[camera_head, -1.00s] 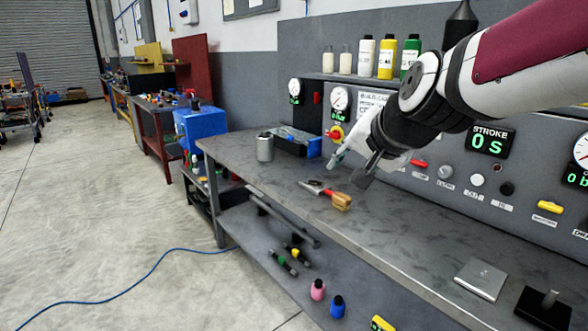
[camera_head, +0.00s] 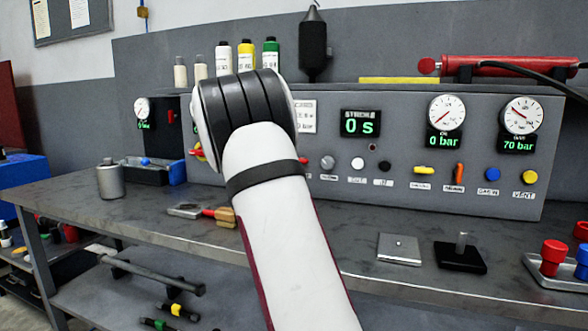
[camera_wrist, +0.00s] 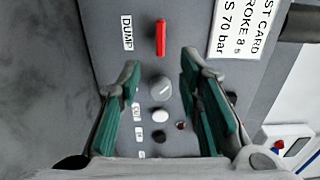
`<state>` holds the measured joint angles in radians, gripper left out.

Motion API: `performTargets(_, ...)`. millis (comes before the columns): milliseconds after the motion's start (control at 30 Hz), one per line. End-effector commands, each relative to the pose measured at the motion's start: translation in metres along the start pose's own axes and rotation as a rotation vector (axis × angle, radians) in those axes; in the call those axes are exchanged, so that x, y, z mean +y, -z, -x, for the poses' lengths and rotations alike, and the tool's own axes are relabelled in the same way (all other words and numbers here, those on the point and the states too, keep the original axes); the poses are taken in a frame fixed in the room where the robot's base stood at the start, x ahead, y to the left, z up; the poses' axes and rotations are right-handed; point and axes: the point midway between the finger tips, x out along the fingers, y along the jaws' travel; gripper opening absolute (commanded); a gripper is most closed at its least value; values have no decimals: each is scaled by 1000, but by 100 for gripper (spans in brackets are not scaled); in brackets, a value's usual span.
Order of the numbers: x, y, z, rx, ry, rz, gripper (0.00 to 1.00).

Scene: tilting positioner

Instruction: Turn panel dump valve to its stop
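The dump valve is a red bar handle (camera_wrist: 161,37) on the grey panel, beside the label "DUMP" (camera_wrist: 127,33) in the wrist view. The bar lies along the row of panel controls. In the head view only a bit of the red handle (camera_head: 303,161) shows at the right edge of my arm. My gripper (camera_wrist: 160,64) is open and empty, with its green-padded fingers apart. In the wrist view the handle appears just beyond the fingertips, between their lines. I see no contact. In the head view my arm hides the gripper.
A grey knob (camera_wrist: 161,88) and a white button (camera_wrist: 160,116) sit beside the handle, appearing between my fingers. A white card (camera_wrist: 236,28) is on the panel. The workbench (camera_head: 345,233) below holds a wooden-handled tool (camera_head: 222,215) and a metal cylinder (camera_head: 110,180).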

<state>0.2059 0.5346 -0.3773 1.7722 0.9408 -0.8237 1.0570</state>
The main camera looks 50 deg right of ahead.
Motion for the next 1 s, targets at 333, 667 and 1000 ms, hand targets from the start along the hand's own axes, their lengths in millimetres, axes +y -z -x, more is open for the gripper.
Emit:
performTargets(333,0,1,-63,0,-1,2,32)
performTargets(667,0,0,-116,-2,-1,3,32)
performTargets(1000,-1,0,-130,-4,-2,3,32)
